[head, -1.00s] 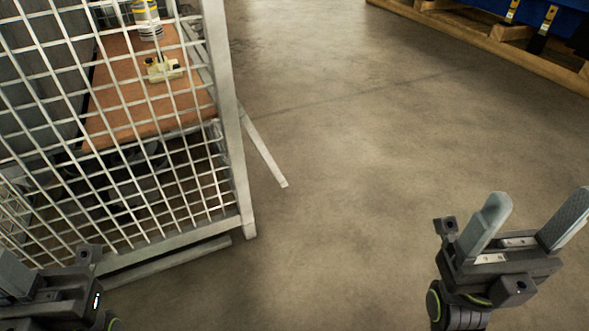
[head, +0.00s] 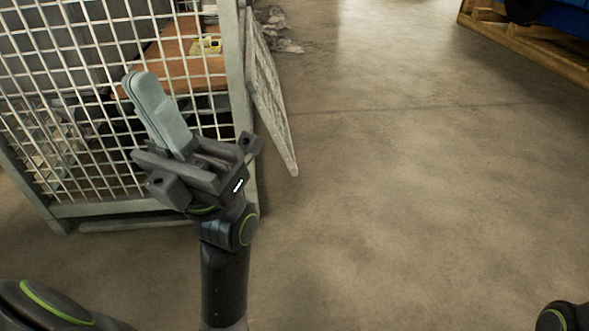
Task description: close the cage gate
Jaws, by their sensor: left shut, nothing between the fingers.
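The cage (head: 70,208) stands at the left, with white wire-mesh sides and a pale corner post. The cage gate (head: 268,95) is a narrow-looking mesh panel just right of that post. It stands open, angled out over the floor, seen nearly edge-on. My left gripper (head: 150,95) is in front of the cage's mesh side, left of the gate and apart from it. Its fingers are together, point up and hold nothing. It hides part of the mesh and post. My right gripper is out of view; only a bit of my right arm shows at the lower right corner.
Inside the cage, a brown shelf (head: 178,62) carries a yellowish part (head: 207,46). A crumpled grey heap (head: 277,30) lies on the floor behind the gate. A wooden pallet (head: 530,42) with blue items is at the far right. The floor between is clear.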

